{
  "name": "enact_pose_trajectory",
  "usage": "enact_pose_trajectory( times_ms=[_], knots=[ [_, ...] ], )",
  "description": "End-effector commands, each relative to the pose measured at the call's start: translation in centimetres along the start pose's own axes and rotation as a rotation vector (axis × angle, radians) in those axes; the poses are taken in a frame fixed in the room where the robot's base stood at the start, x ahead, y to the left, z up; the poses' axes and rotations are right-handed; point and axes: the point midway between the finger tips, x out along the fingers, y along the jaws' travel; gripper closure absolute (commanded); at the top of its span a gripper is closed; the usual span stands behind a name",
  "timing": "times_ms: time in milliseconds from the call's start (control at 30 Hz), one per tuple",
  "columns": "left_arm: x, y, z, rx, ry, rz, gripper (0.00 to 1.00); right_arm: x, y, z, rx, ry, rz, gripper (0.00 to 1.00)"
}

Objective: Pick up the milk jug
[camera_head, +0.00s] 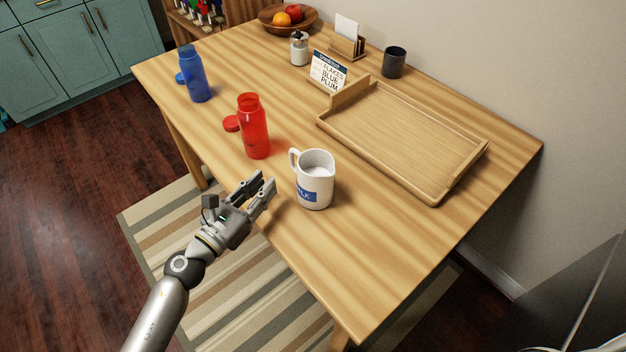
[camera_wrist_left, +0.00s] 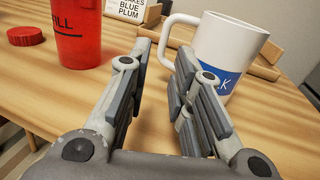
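The white milk jug (camera_head: 314,181) with a blue label stands upright near the table's front edge in the head view. Its handle points up and left, toward the red bottle. My left gripper (camera_head: 267,187) is open and empty, just left of the jug and apart from it. In the left wrist view the jug (camera_wrist_left: 232,45) is ahead and right of centre. Its handle (camera_wrist_left: 172,38) shows beyond the gap between the open fingers (camera_wrist_left: 160,65). The right finger covers part of the jug's lower side. My right gripper is not in view.
A red bottle (camera_head: 254,128) with its red cap (camera_head: 231,123) beside it stands left of the jug. A blue bottle (camera_head: 194,75) stands farther left. A wooden tray (camera_head: 437,200) lies right of the jug. A sign (camera_head: 327,72) stands behind. The table's near right part is clear.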

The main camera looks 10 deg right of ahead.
Motion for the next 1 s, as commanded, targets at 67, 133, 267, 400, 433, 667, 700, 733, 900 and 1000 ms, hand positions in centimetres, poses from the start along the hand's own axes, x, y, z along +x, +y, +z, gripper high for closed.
enact_pose_trajectory(
  times_ms=[67, 133, 267, 400, 433, 667, 700, 733, 900, 1000],
  knots=[
    [0.9, -0.1, 0.1, 0.020, 0.001, -0.011, 0.79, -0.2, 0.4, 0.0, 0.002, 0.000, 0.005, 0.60],
    [2.0, -0.2, 0.2, 0.023, 0.001, -0.012, 0.79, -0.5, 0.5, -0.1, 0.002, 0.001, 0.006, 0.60],
    [4.0, -0.2, 0.1, 0.020, 0.001, -0.011, 0.79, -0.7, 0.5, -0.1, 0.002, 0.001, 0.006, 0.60],
    [5.3, -0.2, 0.0, 0.019, 0.003, -0.010, 0.79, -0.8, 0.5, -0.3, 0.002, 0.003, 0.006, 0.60],
    [5.5, -0.2, 0.0, 0.019, 0.003, -0.010, 0.79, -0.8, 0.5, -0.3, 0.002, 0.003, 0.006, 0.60],
    [7.9, -0.5, 0.4, 0.016, 0.000, -0.010, 0.79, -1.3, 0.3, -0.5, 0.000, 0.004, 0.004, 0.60],
    [8.5, -0.6, 0.3, 0.016, 0.002, -0.010, 0.79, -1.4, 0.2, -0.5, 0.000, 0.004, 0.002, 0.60],
    [8.9, -0.6, 0.4, 0.016, 0.001, -0.011, 0.79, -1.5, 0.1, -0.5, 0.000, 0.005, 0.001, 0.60],
    [10.5, -0.5, 0.2, 0.017, 0.002, -0.009, 0.79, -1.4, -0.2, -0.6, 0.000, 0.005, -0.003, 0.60],
    [10.7, -0.5, 0.1, 0.018, 0.004, -0.009, 0.79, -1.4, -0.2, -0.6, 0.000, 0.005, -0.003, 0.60]
  ],
)
